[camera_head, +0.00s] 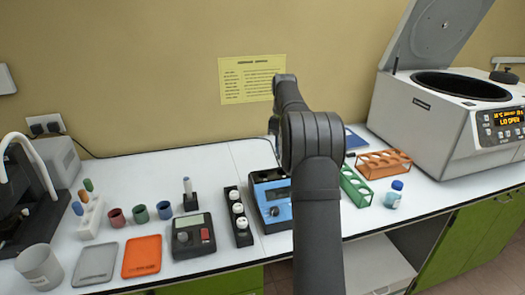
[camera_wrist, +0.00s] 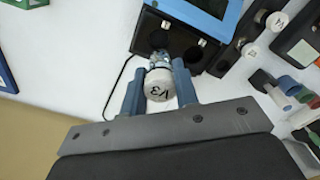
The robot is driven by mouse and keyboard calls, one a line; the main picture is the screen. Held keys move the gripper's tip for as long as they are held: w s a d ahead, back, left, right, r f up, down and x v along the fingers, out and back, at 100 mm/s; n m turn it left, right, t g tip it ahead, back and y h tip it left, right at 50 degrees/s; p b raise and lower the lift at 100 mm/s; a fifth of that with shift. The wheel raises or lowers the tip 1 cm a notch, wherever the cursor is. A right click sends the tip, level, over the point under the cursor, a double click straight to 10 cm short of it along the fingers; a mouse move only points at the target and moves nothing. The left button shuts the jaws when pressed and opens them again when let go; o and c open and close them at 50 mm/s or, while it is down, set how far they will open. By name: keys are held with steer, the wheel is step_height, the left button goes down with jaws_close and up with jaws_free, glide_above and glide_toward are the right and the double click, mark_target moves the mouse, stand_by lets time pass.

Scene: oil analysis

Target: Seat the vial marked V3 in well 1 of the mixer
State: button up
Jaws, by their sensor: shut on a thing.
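The vial marked V3 (camera_wrist: 159,86) shows in the wrist view with its white lettered cap toward the camera. My gripper (camera_wrist: 160,80) is shut on it, one blue-grey finger on each side. The vial's clear lower part points at the black well block of the mixer (camera_wrist: 180,37). One dark well lies just beyond the vial and another to its right. I cannot tell whether the vial's bottom touches the block. In the head view the blue mixer (camera_head: 271,207) stands at mid-bench; my arm hides the gripper, the vial and the mixer's right side.
A black rack of white-capped vials (camera_head: 238,223) stands close left of the mixer. A dark device (camera_head: 193,237) is further left. Green (camera_head: 354,188) and orange (camera_head: 385,163) racks, a blue-capped bottle (camera_head: 394,195) and the open centrifuge (camera_head: 430,124) are on the right.

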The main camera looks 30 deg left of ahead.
steer(key=shift+w+d+f, duration=0.1)
steer(key=shift+d+f, duration=0.05)
steer(key=shift+d, duration=0.05)
steer(key=shift+f, duration=2.5)
steer(key=shift+f, duration=1.25)
steer(key=o, duration=1.4)
steer(key=shift+c, duration=0.2)
steer(key=shift+r, duration=3.5)
